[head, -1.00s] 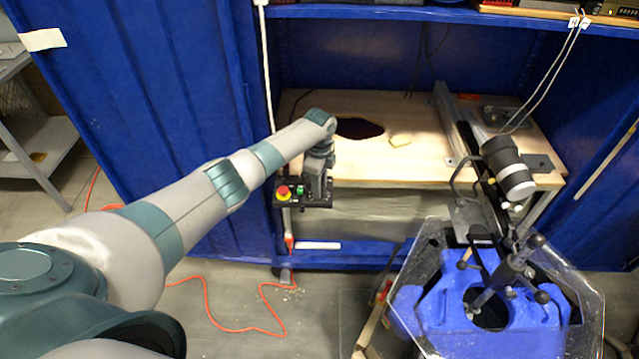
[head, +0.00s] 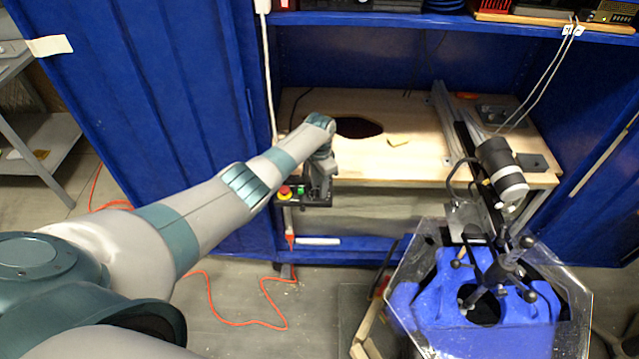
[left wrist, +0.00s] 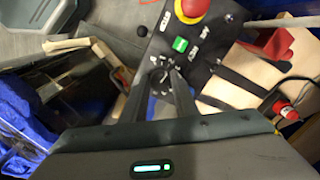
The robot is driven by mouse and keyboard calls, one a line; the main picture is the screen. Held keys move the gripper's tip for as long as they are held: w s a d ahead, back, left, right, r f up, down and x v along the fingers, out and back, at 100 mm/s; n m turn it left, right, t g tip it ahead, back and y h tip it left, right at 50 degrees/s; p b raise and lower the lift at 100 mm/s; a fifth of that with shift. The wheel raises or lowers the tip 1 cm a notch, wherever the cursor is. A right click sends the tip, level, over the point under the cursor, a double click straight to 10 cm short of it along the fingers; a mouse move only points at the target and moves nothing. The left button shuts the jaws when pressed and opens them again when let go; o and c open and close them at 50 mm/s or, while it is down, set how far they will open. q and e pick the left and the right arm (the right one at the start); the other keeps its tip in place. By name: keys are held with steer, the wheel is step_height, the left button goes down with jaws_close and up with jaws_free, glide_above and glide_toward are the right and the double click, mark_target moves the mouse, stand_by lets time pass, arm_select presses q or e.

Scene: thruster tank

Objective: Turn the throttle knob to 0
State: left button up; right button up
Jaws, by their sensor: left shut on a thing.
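The black control box (head: 318,204) hangs at the front left edge of the wooden bench. It carries a red and yellow emergency stop (head: 285,191) and a green button (head: 300,190). In the left wrist view the box face (left wrist: 168,38) shows the same red stop (left wrist: 193,8) and green button (left wrist: 180,44) with white labels. My left gripper (left wrist: 161,68) is shut on the small dark throttle knob (left wrist: 159,61), its fingers converging there. The knob is mostly hidden by the fingertips, and its setting cannot be read. In the head view my left gripper (head: 318,188) covers part of the box. My right gripper is not in view.
A clear tank (head: 570,275) with a blue float inside stands at the right. A black and white cylinder (head: 500,170) is mounted above it. The bench top (head: 370,165) has a dark hole. An orange cable (head: 225,318) lies on the floor.

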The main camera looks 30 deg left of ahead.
arm_select(q)
steer(key=n+p, duration=0.1)
steer(key=n, duration=0.1)
steer(key=shift+r+n, duration=0.1)
steer(key=shift+n, duration=0.3)
steer(key=n+p, duration=0.1)
steer(key=n, duration=0.2)
steer(key=shift+n, duration=0.3)
steer(key=n+p, duration=0.1)
steer(key=n, duration=0.3)
steer(key=shift+n, duration=0.4)
steer(key=o, duration=1.1)
steer(key=shift+c, duration=0.2)
steer(key=shift+r, duration=0.1)
